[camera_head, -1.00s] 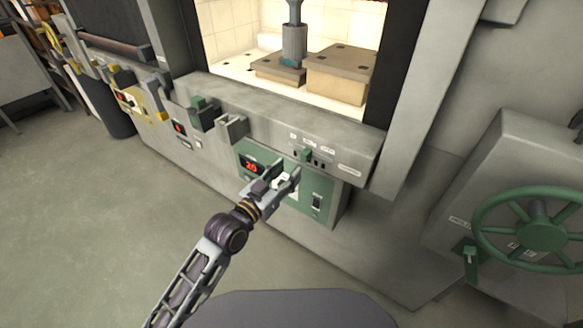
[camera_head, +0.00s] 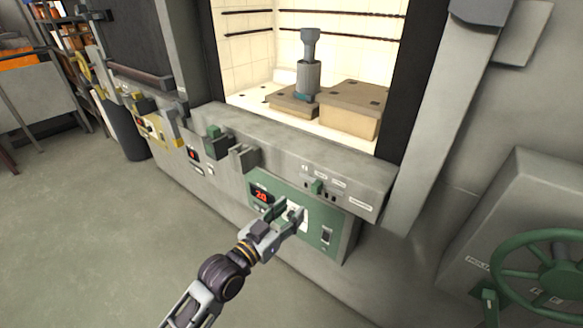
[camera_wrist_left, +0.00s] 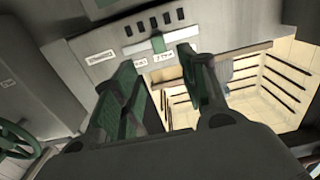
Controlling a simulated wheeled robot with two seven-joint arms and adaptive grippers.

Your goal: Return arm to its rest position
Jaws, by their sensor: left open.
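My left gripper (camera_head: 284,218) is open and empty in front of the green control panel (camera_head: 340,216) on the furnace front. The panel carries a red display reading 20 (camera_head: 262,196) and a dark switch at its right. Part of the panel is hidden behind the fingers. In the left wrist view the two open fingers (camera_wrist_left: 160,85) show with nothing between them. Beyond them is a green slider lever (camera_wrist_left: 157,42) on a slotted plate. The same lever shows in the head view (camera_head: 317,187) above the panel. My right gripper is out of view.
The furnace chamber is open, with a grey shell (camera_head: 308,78) on a brown block and a larger tan block (camera_head: 352,108) beside it. A green handwheel (camera_head: 550,268) stands at right. A yellow control box (camera_head: 150,125) is at left. The floor at left is clear.

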